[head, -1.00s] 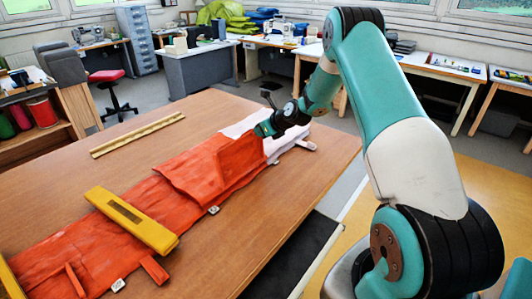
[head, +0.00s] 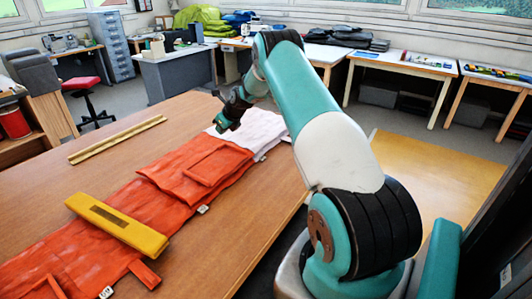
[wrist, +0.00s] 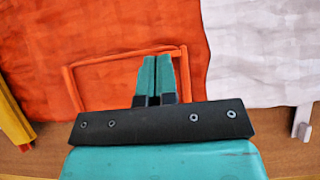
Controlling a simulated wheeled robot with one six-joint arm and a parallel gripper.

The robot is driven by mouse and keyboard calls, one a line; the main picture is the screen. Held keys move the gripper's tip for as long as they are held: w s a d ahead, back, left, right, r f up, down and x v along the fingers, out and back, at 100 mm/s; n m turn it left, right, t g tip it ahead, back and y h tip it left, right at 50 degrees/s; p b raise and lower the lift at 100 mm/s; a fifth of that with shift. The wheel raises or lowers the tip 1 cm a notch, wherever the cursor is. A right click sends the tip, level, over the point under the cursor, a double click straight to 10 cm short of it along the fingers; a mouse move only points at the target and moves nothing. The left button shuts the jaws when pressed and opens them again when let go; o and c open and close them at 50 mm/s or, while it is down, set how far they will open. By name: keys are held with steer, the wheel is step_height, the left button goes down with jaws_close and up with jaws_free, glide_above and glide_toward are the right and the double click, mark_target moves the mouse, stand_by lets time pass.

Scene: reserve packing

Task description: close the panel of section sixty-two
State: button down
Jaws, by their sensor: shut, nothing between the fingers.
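A long orange fabric piece (head: 75,255) lies across the wooden table. An orange panel (head: 222,178) with a stitched rectangle lies flat over its far part, beside a white fabric section (head: 262,128). The wrist view also shows the orange panel (wrist: 115,35) and the white fabric (wrist: 258,55), meeting along a near-straight edge. Small white tags (head: 203,209) sit along the near edge; I cannot read their numbers for certain. My gripper (head: 222,126) is shut and empty, above the far end of the fabric. Its closed fingers (wrist: 158,62) show over the stitched rectangle, apparently clear of the cloth.
A yellow bar (head: 118,224) lies across the orange fabric. A yellow strip (head: 118,139) lies along the table's far side. The bare wooden table (head: 135,150) is clear between strip and fabric. Side tables (head: 445,72) and a red stool (head: 82,84) stand beyond.

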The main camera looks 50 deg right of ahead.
steer(key=w+f+b, duration=0.1)
steer(key=f+g+b, duration=0.1)
steer(key=w+f+g, duration=0.1)
steer(key=f, duration=0.1)
steer(key=shift+w+a+b, duration=0.2)
steer(key=shift+w+b, duration=0.1)
steer(key=shift+b, duration=0.1)
steer(key=shift+w+f+g+b, duration=0.25)
steer(key=shift+f+g+b, duration=0.25)
steer(key=shift+f, duration=0.05)
steer(key=shift+w+f+b, duration=0.25)
steer(key=shift+f+b, duration=0.3)
steer(key=shift+f, duration=0.05)
steer(key=shift+r, duration=0.15)
steer(key=shift+r+p, duration=0.55)
steer(key=shift+r, duration=0.15)
steer(key=a+b+v, duration=0.1)
steer(key=b+v, duration=0.3)
steer(key=v, duration=1.3)
steer(key=shift+d, duration=0.25)
